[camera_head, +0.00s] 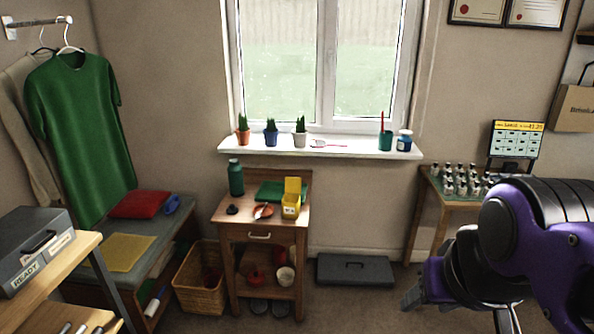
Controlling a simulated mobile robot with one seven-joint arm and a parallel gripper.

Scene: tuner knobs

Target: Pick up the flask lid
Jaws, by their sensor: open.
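A small black lid (232,209) lies on the left front of a small wooden table (225,217). I take it to be the flask lid. The dark green flask (236,178) stands upright behind it, its top dark. My gripper (414,297) is at the lower right, low and well to the right of the table. It is open, far from the lid, and partly hidden by my purple arm; I see nothing held in it.
A wicker basket (199,280) stands left of the table. A grey case (355,270) lies on the floor between the table and my gripper.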

